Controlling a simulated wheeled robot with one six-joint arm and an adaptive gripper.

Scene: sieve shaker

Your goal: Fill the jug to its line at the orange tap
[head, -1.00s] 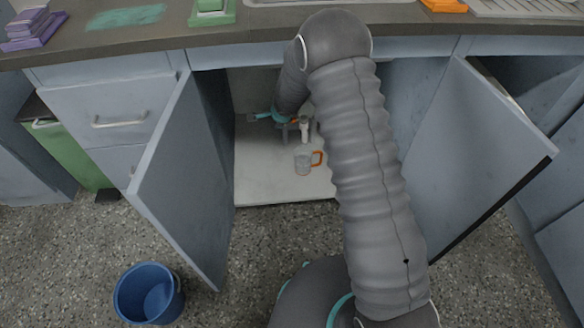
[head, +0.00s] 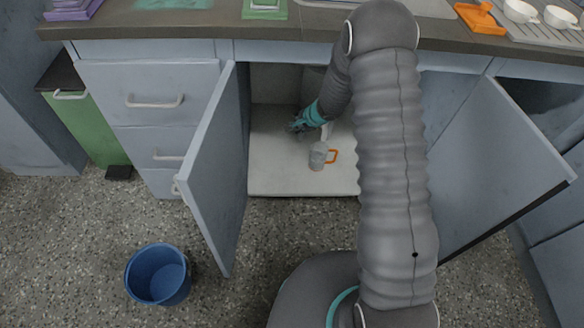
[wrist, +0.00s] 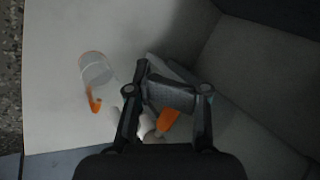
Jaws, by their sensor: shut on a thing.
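The clear jug (head: 317,157) with an orange handle stands upright on the pale floor of the open cupboard. In the wrist view the jug (wrist: 96,68) is left of my gripper, apart from it; its fill level and line cannot be made out. The tap's white body (head: 327,131) shows just behind the jug, partly hidden by my arm. Its orange part (wrist: 168,123) shows between my fingers in the wrist view. My gripper (head: 299,126) is at the tap, behind and left of the jug. My gripper (wrist: 172,88) is shut on the orange tap, its contact partly hidden.
Cupboard doors stand open at left (head: 212,170) and right (head: 495,165), flanking my arm. A blue bucket (head: 158,274) stands on the speckled floor at front left. A green bin (head: 90,125) stands further left. The cupboard floor left of the jug is clear.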

